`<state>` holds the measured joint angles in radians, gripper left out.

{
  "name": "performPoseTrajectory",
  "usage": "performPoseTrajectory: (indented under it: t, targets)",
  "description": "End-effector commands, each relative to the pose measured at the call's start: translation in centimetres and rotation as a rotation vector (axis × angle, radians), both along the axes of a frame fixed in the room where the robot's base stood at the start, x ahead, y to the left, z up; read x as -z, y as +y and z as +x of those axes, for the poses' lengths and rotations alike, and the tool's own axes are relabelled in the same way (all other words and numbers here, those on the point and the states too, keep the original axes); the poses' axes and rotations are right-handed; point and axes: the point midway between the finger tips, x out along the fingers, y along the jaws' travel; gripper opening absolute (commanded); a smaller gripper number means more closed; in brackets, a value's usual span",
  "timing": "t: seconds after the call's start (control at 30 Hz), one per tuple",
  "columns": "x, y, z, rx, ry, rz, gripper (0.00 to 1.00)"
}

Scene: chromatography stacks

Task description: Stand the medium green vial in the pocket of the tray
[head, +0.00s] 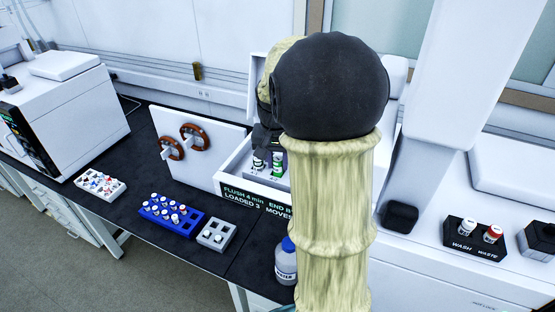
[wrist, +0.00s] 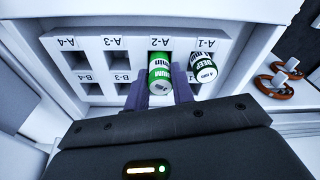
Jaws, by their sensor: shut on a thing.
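My gripper (wrist: 159,88) is shut on the green vial (wrist: 160,74), with one dark finger on either side of it. The vial has a green and white label and a pale end facing the wrist camera. It is at the A-2 pocket of the white tray (wrist: 97,43); I cannot tell whether its base rests on the pocket floor. In the head view the green vial (head: 278,162) shows beside my arm, and the gripper (head: 268,142) is mostly hidden by my arm.
A dark green and white vial (wrist: 204,70) leans or stands at A-1, close to my right finger. Other visible pockets look empty. The tray is inside a white open drawer (head: 232,180). A blue rack (head: 192,223), grey rack (head: 229,228) and bottle (head: 286,265) stand nearby.

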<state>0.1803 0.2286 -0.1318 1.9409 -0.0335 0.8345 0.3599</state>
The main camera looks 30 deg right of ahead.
Motion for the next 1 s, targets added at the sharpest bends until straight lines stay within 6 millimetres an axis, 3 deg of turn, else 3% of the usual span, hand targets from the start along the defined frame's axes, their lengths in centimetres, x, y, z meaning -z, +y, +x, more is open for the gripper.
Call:
performPoseTrajectory:
  t: [0.9, 0.93, 1.0]
  targets:
    - [1.3, 0.1, 0.0, 0.000, 0.000, 0.000, 0.02]
    - [1.3, 0.1, 0.0, 0.000, 0.000, 0.000, 0.28]
    - [1.3, 0.1, 0.0, 0.000, 0.000, 0.000, 0.42]
